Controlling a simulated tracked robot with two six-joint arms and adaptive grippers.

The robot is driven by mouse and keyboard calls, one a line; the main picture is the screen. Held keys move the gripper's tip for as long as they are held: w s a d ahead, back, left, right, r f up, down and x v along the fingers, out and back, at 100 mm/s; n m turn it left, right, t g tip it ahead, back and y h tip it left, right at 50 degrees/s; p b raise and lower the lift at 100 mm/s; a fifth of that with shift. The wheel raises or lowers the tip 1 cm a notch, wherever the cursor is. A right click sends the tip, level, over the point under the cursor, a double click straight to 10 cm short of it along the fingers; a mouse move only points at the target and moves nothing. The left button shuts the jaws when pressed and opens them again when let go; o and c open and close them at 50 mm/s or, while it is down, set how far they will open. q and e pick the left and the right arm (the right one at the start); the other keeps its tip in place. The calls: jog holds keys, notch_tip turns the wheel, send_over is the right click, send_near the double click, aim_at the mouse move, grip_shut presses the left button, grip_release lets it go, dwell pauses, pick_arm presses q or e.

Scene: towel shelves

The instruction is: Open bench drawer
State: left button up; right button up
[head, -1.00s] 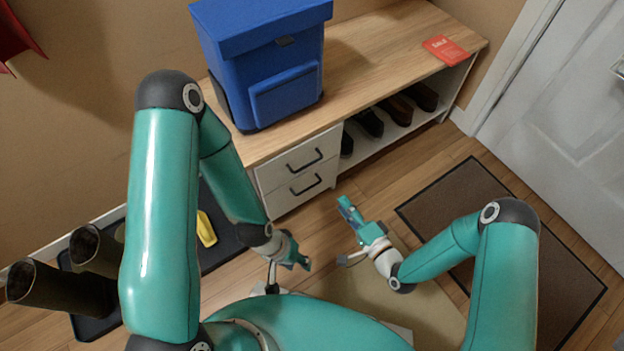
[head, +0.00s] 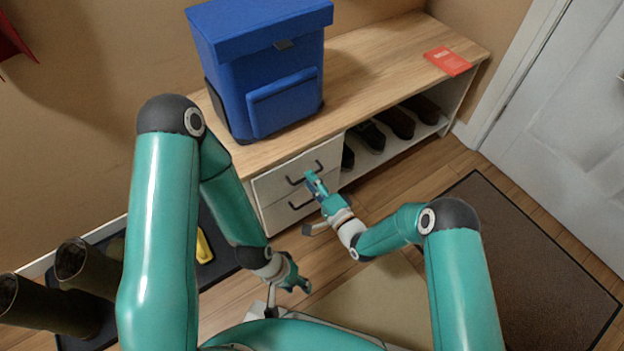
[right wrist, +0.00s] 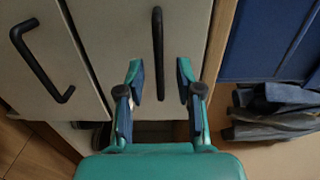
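The wooden bench (head: 365,85) has two white drawers at its left end, one above the other. The upper drawer (head: 268,187) and lower drawer (head: 278,216) look closed, each with a black bar handle. My right gripper (head: 311,180) is at the upper drawer's handle (head: 296,181) and hides part of the front. In the right wrist view its two fingers (right wrist: 160,82) are apart, with the upper handle (right wrist: 157,50) lined up between and ahead of them. The lower handle (right wrist: 38,62) is at the left there. My left gripper (head: 295,284) hangs low before the bench, away from the drawers; its opening is unclear.
A blue lidded bag (head: 262,70) stands on the bench above the drawers, and a red card (head: 448,61) lies at the far end. Dark shoes (head: 397,122) fill the open shelf. Boots (head: 90,262) stand at left. A brown mat (head: 500,250) lies at right.

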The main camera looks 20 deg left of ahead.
jog(key=shift+x, duration=1.2)
grip_shut()
